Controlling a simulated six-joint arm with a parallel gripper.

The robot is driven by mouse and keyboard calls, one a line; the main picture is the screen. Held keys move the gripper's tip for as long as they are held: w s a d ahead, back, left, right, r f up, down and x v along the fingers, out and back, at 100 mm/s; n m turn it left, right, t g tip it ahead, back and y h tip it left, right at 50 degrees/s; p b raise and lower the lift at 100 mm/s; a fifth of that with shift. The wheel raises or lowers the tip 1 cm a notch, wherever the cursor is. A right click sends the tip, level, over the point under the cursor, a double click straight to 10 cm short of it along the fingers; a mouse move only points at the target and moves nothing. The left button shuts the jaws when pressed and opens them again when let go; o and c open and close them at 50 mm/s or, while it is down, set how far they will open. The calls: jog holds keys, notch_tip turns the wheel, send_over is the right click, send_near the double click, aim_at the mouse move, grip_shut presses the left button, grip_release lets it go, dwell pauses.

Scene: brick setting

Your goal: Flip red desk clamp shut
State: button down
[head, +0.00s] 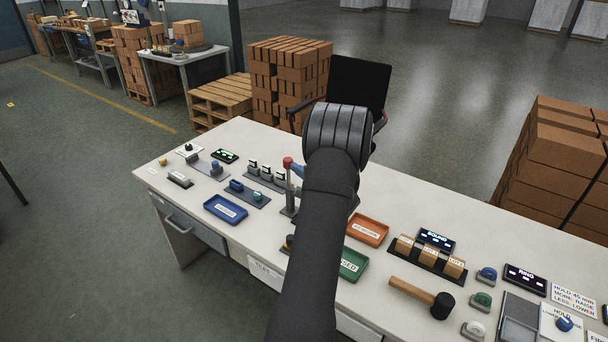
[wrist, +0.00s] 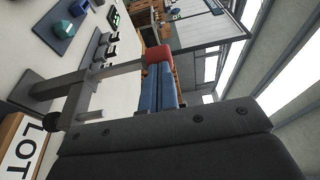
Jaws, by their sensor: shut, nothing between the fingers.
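The desk clamp (head: 290,190) stands on the worktop just left of my arm, its grey lever upright with a red tip (head: 288,162) on top. In the wrist view the clamp's grey lever (wrist: 110,72) runs sideways across the picture to the red tip (wrist: 159,54). My gripper (head: 297,170) has blue fingers, which lie side by side and shut with nothing between them. In the wrist view the fingertips (wrist: 160,68) are right at the red tip; whether they touch it I cannot tell. My arm hides the area to the clamp's right.
A blue tray (head: 226,209), an orange tray (head: 367,231) and a green tray (head: 354,264) lie nearby. Small switches (head: 265,174) stand behind the clamp. A mallet (head: 425,296) and labelled blocks (head: 429,256) lie to the right. A dark monitor or chair back (head: 358,80) stands behind the table.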

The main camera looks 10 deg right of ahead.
aim_at(288, 162)
jog(key=shift+w+a, duration=0.1)
dwell(0.4)
jog(key=shift+w+a+r+n+g+h, duration=0.2)
jog(key=shift+w+a+r+g+h, duration=0.2)
jog(key=shift+g, duration=0.2)
jog(key=shift+w+a+r+n+g+h, duration=0.2)
jog(key=shift+w+a+g+h, duration=0.1)
jog(key=shift+w+a+g, duration=0.25)
jog(key=shift+w+a+g+h, duration=0.5)
jog(key=shift+g, duration=0.25)
jog(key=w+a+f+g+h, duration=0.2)
jog(key=w+a, duration=0.2)
jog(key=a, duration=0.1)
jog(key=shift+w+n, duration=0.4)
jog(key=shift+f, duration=0.2)
